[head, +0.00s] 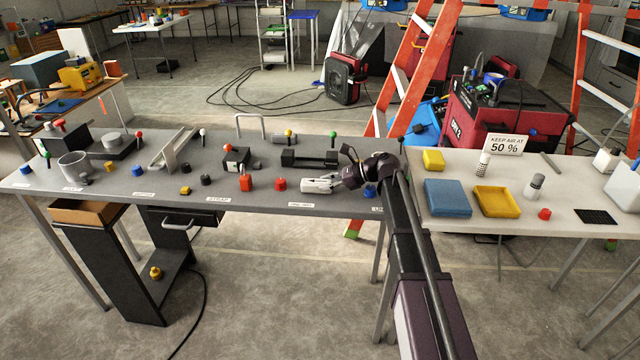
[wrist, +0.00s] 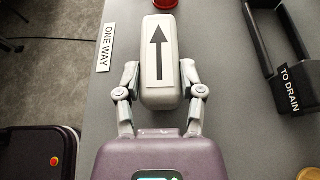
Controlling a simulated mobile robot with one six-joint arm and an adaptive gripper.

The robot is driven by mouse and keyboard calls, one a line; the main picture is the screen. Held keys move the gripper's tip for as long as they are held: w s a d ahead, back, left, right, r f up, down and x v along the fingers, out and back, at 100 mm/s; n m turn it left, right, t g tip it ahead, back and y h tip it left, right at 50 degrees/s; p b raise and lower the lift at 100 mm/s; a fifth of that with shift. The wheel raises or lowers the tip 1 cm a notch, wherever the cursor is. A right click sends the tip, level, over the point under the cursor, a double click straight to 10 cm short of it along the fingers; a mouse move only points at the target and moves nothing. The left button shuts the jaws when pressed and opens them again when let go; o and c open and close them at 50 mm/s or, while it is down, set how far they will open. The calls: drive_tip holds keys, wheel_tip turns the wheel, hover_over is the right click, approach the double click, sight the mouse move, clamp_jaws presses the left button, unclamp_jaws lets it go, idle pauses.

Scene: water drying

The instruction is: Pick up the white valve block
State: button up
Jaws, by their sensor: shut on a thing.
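The white valve block (wrist: 160,45) is a rounded off-white block with a black arrow on its top, pointing away from me in the wrist view. My gripper (wrist: 159,80) has one finger on each side of the block's near part and is shut on it. In the head view my gripper (head: 325,183) is over the front part of the grey bench, with the pale block (head: 313,186) at its fingers. I cannot tell whether the block touches the bench top.
A "ONE WAY" label (wrist: 106,47) lies left of the block, and a black "TO DRAIN" bracket (wrist: 268,45) stands to the right. A red knob (head: 280,184) is just left of the block. The grey bench (head: 120,205) meets a white table (head: 470,231) on the right.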

sight(326, 182)
drive_tip(key=shift+r+p, duration=4.75)
drive_tip(key=shift+r, duration=0.1)
